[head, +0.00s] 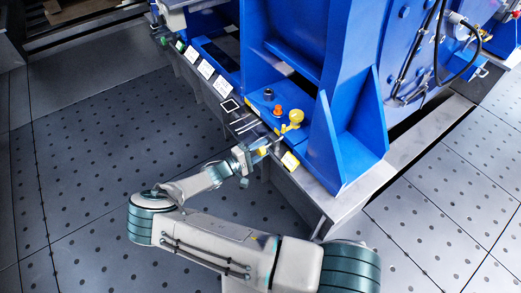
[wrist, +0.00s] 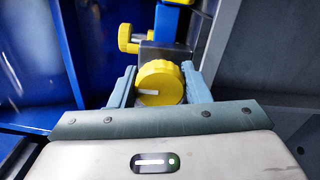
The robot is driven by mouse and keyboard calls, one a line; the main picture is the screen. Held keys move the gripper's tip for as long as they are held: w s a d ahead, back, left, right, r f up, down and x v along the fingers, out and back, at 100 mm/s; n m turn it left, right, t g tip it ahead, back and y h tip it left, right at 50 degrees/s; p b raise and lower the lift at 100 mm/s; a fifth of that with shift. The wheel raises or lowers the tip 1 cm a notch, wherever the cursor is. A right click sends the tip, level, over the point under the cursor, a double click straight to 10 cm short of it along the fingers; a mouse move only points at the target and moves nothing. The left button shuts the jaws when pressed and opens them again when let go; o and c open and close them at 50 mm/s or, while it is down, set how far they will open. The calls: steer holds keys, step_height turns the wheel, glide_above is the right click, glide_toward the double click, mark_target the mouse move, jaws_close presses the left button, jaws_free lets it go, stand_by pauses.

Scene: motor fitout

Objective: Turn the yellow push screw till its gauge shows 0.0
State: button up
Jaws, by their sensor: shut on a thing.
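The yellow push screw (wrist: 160,80) has a ribbed round knob with a white mark on its face. It sits between the two fingers of my gripper (wrist: 160,88), which is shut on it. In the head view, my gripper (head: 262,149) is at the edge of the machine's base, and a little yellow of the screw shows there. The screw's shaft is hidden behind the knob and a grey metal block (wrist: 165,53). I cannot make out a gauge reading in either view.
Another yellow knob (wrist: 126,38) sticks out beyond the block. A yellow part (head: 296,116) and an orange knob (head: 278,110) stand on the blue motor foot. The floor in front is clear.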

steer(key=shift+f, duration=0.1)
steer(key=o, duration=1)
steer(key=shift+s+a, duration=0.1)
steer(key=shift+a, duration=0.05)
steer(key=p+v, duration=0.2)
steer(key=v, duration=1.1)
steer(key=shift+s+a, duration=0.2)
steer(key=shift+a, duration=0.05)
stand_by(0.4)
